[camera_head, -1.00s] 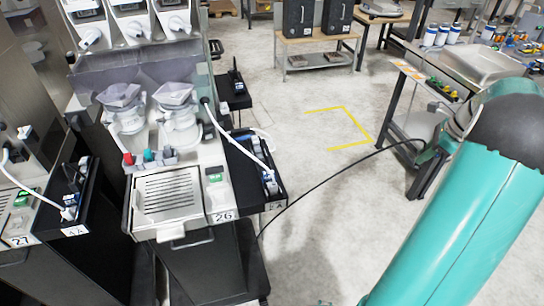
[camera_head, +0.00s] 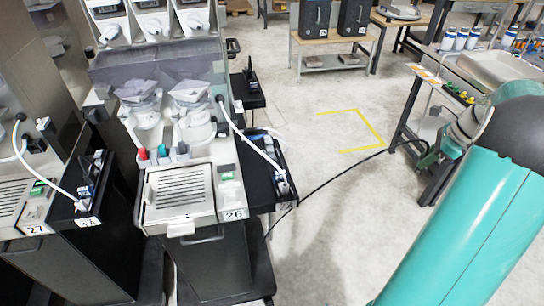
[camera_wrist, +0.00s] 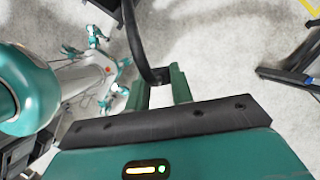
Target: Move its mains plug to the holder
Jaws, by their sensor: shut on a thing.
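My gripper (camera_head: 428,155) is at the right of the head view, held out over the floor beside a grey workbench. In the wrist view my gripper (camera_wrist: 158,84) has its two green fingers closed on a black piece at the end of a thick black cable, taken as the mains plug (camera_wrist: 157,75). The plug's prongs are hidden. The black cable (camera_head: 330,180) runs down left from the gripper to the side of the dispenser numbered 26 (camera_head: 190,200). I cannot tell which thing is the holder.
A black side shelf (camera_head: 257,180) with a socket strip and white cable adjoins dispenser 26. Dispenser 27 (camera_head: 30,210) stands at the left. The workbench (camera_head: 440,75) is close behind my gripper. Open floor with a yellow marking (camera_head: 365,120) lies between.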

